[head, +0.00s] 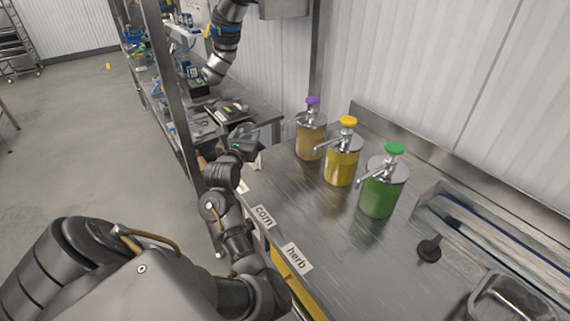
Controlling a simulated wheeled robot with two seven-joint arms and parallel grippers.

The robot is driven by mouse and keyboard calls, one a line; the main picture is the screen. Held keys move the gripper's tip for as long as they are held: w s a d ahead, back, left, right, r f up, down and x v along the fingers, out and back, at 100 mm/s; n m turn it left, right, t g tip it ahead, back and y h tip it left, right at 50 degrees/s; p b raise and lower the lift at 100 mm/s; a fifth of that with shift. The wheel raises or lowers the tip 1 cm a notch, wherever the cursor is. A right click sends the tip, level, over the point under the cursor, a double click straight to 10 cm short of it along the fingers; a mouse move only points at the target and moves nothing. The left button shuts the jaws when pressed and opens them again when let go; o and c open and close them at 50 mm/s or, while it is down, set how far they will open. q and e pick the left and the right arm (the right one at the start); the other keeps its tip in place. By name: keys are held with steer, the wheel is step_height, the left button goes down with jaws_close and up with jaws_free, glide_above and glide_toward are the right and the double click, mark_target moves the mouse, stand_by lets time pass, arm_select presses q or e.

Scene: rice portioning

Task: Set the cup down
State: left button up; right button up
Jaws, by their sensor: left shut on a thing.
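My left gripper (243,146) is over the far left end of the steel counter (310,222), left of the dispenser with the purple top. It is shut on the cup, which is mostly hidden by the gripper and wrist. A small white patch shows just right of the gripper; I cannot tell whether it is part of the cup or a label. I cannot tell whether the cup touches the counter. My right gripper is not in view.
Pump dispensers stand in a row: purple-topped (310,140), yellow (342,167), green (382,193). Labels read "corn" (263,217) and "herb" (296,257) at the counter's front edge. A black knob (429,250) and a metal pan (505,300) are at right. Another arm (224,48) hangs behind.

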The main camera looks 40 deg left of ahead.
arm_select(q)
steer(key=shift+w+f, duration=0.15)
steer(key=shift+w, duration=0.05)
steer(key=w+f, duration=0.1)
steer(key=w, duration=0.1)
steer(key=w+d+f+p, duration=0.1)
steer(key=w, duration=0.2)
steer(key=w+d+f, duration=0.1)
steer(key=w, duration=0.2)
steer(key=shift+w+d+f, duration=0.1)
steer(key=shift+d+f, duration=0.15)
steer(key=shift+f, duration=0.05)
steer(key=w+f, duration=0.2)
steer(key=f, duration=0.1)
steer(key=w+d+f+p, duration=0.1)
steer(key=f, duration=0.1)
steer(key=shift+w+f, duration=0.1)
steer(key=shift+w, duration=0.3)
steer(key=shift+w+d+f, duration=0.1)
steer(key=shift+w+f, duration=0.1)
steer(key=shift+f, duration=0.1)
steer(key=shift+d+f+p, duration=0.1)
steer(key=shift+f+p, duration=0.25)
steer(key=shift+p, duration=0.1)
step_height(320, 180, down, 2)
steer(key=shift+w+f+p, duration=0.1)
steer(key=shift+p, duration=0.25)
steer(key=shift+f, duration=0.15)
